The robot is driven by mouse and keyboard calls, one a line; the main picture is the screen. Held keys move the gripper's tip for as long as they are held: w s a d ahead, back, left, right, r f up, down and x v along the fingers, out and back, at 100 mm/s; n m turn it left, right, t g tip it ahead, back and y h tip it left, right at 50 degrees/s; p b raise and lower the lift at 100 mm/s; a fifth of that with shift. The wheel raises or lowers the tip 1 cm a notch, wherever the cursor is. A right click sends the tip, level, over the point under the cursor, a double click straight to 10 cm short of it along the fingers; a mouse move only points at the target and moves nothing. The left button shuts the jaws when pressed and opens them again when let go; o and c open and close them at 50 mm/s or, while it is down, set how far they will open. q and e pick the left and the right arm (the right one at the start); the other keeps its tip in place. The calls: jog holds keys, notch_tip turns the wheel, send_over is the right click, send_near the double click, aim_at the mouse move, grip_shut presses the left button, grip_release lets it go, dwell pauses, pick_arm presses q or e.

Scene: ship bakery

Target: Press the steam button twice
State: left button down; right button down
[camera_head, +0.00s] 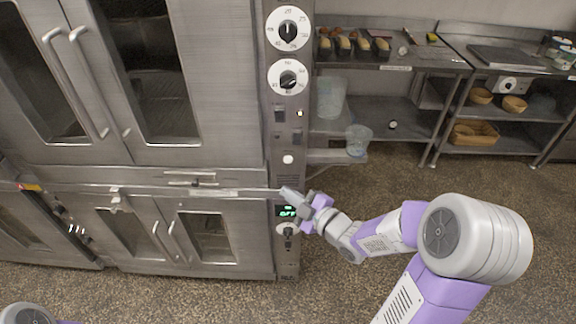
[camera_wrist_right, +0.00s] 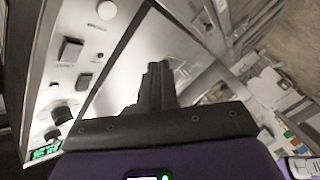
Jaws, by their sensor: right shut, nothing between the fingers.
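The oven's narrow control panel (camera_head: 288,180) runs down the middle of the head view. A round white button (camera_head: 288,159) sits on it below two dark switches and appears to be the steam button; its label is too small to read. A round white button also shows at the top of the right wrist view (camera_wrist_right: 107,10). My right gripper (camera_head: 285,191) is shut and empty. Its tips are in front of the panel, lower than the white button in the picture; contact cannot be told. The closed fingers show in the wrist view (camera_wrist_right: 157,85). My left gripper is out of view.
Two dials (camera_head: 288,28) top the panel; a green display (camera_head: 287,211) and a knob (camera_head: 287,231) lie low, close to my right gripper. Oven doors with handles (camera_head: 90,80) stand left. Steel shelves (camera_head: 390,120) stand at right. Floor is clear between.

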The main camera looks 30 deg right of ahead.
aim_at(288, 160)
jog(key=shift+w+d, duration=0.1)
jog(key=shift+w+d+p, duration=0.25)
jog(key=shift+w+d, duration=0.5)
jog(key=shift+w, duration=0.45)
jog(key=shift+w+d+p, duration=0.25)
jog(key=shift+w+d, duration=0.5)
jog(key=shift+w, duration=0.5)
jog(key=shift+w+d+p, duration=0.25)
jog(key=shift+w+d, duration=0.5)
jog(key=shift+w, duration=0.45)
jog(key=shift+w, duration=0.1)
jog(key=shift+w+d, duration=0.2)
jog(key=shift+w, duration=0.1)
